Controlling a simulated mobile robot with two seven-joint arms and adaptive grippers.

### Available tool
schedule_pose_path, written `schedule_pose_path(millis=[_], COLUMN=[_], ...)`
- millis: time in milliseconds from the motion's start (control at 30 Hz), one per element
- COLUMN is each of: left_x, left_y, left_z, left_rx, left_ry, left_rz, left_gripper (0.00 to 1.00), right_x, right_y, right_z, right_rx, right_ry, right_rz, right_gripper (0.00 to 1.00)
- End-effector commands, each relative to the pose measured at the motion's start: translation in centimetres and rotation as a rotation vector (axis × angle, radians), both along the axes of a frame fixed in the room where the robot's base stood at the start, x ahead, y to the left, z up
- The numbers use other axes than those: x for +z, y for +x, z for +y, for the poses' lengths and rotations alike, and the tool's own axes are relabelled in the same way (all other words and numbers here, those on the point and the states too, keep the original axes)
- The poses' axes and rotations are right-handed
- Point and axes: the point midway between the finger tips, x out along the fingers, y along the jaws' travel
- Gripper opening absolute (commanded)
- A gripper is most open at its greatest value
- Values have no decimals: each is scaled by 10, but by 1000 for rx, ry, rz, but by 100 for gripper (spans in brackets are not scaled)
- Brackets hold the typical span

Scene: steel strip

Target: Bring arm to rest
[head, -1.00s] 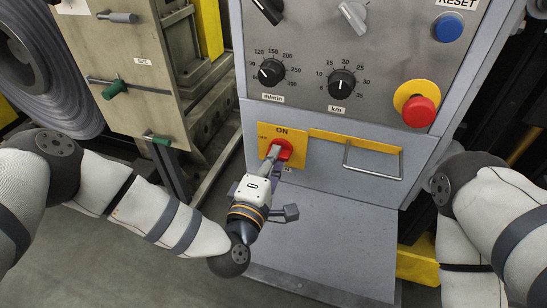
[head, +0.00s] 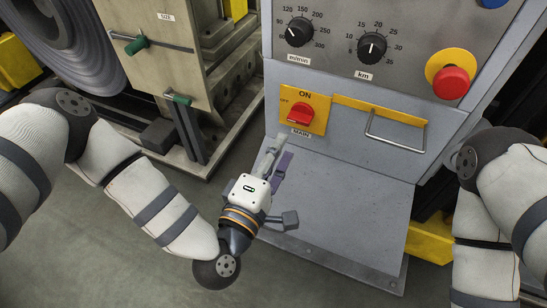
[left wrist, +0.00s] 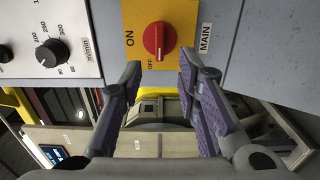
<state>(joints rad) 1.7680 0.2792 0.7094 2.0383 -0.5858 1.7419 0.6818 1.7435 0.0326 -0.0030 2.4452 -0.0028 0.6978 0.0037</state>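The red rotary main switch (head: 301,113) sits on a yellow plate marked ON and OFF on the grey cabinet front. In the left wrist view the red knob (left wrist: 158,41) has its ridge in line with the OFF mark. My left gripper (head: 275,157) is below the switch, clear of it, over the cabinet's lower sloping panel. In the left wrist view the left gripper's two purple-padded fingers (left wrist: 160,85) are spread wide with nothing between them. My right arm (head: 490,200) shows at the right edge; its gripper is out of view.
The cabinet carries dials, a red emergency button (head: 451,83) and a metal handle (head: 395,131) close by. A beige machine block (head: 160,50) with green knobs and a steel coil (head: 62,35) stand at left. Open floor (head: 110,240) lies at lower left.

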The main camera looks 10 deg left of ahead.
Motion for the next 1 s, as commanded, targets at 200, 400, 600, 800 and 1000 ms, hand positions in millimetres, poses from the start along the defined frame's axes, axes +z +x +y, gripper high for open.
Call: schedule_pose_path(millis=[200, 400, 600, 800, 1000], left_x=[0, 0, 0, -36, -132], left_y=[-29, -32, -31, -68, -216], left_z=[10, 11, 10, -5, 45], left_rx=[1, 0, 0, -163, -653], left_ry=[0, -1, -1, 215, 830], left_rz=[1, 0, 0, 147, 591], left_gripper=[30, 30, 30, 30, 30], right_x=[0, 0, 0, 11, 39], right_y=[0, 0, 0, 9, 35], right_z=[0, 0, 0, 0, 0], right_rx=[0, 0, 0, -1, -3], right_ry=[0, 0, 0, 0, 1], right_rz=[0, 0, 0, -30, -115], right_gripper=[0, 0, 0, 0, 0])
